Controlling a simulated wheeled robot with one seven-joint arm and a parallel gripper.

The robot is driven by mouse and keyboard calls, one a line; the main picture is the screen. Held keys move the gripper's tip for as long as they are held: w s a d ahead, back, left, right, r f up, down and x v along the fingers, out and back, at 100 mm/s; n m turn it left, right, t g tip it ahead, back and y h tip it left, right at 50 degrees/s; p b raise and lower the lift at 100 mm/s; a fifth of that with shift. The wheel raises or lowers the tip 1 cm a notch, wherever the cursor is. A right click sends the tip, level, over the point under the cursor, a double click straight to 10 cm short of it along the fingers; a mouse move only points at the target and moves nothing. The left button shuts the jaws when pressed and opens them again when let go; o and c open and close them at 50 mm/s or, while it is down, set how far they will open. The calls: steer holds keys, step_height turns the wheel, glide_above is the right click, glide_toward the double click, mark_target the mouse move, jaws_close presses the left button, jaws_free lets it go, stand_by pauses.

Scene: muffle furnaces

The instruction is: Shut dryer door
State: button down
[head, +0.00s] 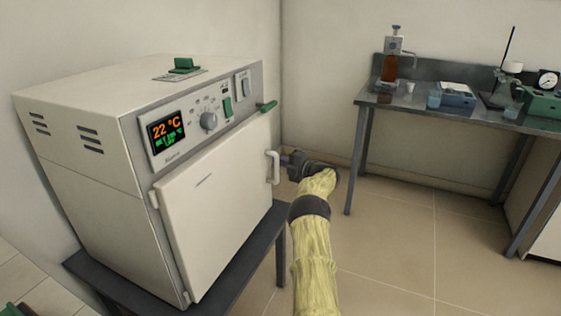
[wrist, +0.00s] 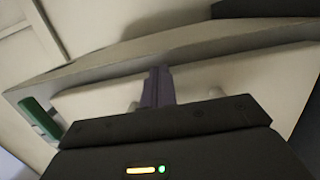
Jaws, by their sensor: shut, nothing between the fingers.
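The dryer (head: 85,125) is a cream box with a lit display reading 22 °C. Its white door (head: 220,200) has hinges on the left and lies close against the front; I cannot tell whether it is fully shut. The pale door handle (head: 273,168) is at the door's right edge. My gripper (head: 286,160) is shut and empty, with its fingertips right beside the handle; I cannot tell whether they touch. In the wrist view, the shut purple fingers (wrist: 157,86) point at the pale door, with parts of the handle partly hidden behind my gripper.
A green lever (head: 266,106) sticks out at the dryer's upper right, above the handle. The dryer stands on a dark table (head: 243,272). A grey bench (head: 400,100) with lab equipment stands at the back right. The tiled floor between them is clear.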

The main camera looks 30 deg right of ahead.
steer(key=shift+w+a+r, duration=0.5)
steer(key=shift+a+r, duration=0.05)
steer(key=shift+a, duration=0.1)
steer(key=f+p+v, duration=0.1)
steer(key=v, duration=1.7)
steer(key=shift+s+d, duration=0.2)
steer(key=shift+d, duration=0.35)
steer(key=shift+w, duration=0.15)
